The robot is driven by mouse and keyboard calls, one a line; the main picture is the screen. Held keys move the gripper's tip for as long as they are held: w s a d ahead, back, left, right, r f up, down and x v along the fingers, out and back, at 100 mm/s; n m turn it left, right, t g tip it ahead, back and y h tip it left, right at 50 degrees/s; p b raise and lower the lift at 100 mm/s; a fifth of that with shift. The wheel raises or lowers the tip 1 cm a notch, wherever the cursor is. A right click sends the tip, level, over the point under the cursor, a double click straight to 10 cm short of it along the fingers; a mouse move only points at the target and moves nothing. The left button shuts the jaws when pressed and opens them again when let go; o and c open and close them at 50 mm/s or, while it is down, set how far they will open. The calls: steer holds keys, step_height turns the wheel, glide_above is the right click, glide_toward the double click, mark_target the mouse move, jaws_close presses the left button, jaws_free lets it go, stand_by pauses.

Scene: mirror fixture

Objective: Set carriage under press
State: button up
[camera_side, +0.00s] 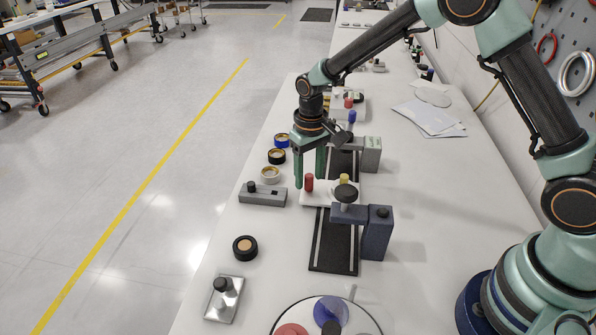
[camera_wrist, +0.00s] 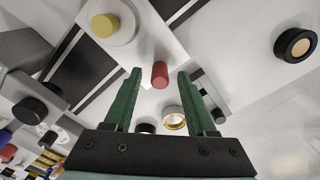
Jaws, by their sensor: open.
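The carriage is a white plate (camera_side: 316,197) with an upright red peg (camera_side: 309,183) and a yellow knob (camera_side: 344,179). It sits across a black rail with pale stripes (camera_side: 333,250). In the wrist view, the red peg (camera_wrist: 160,74) stands between my fingertips, with the yellow knob (camera_wrist: 103,26) to the upper left. My gripper (camera_side: 310,180) is open, its green fingers pointing down on either side of the peg with gaps showing. The dark blue-grey press (camera_side: 376,232) stands nearer the side camera, its arm and black knob over the rail, partly hiding the carriage.
A lighter grey fixture (camera_side: 371,155) stands behind the carriage. A grey block with a black knob (camera_side: 262,195) and several tape rolls (camera_side: 270,174) lie left. A black ring (camera_side: 245,248) and a metal plate (camera_side: 225,298) lie near left. The rail in front of the press is clear.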

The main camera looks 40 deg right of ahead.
steer(key=shift+f, duration=0.55)
jaws_close()
stand_by(1.1)
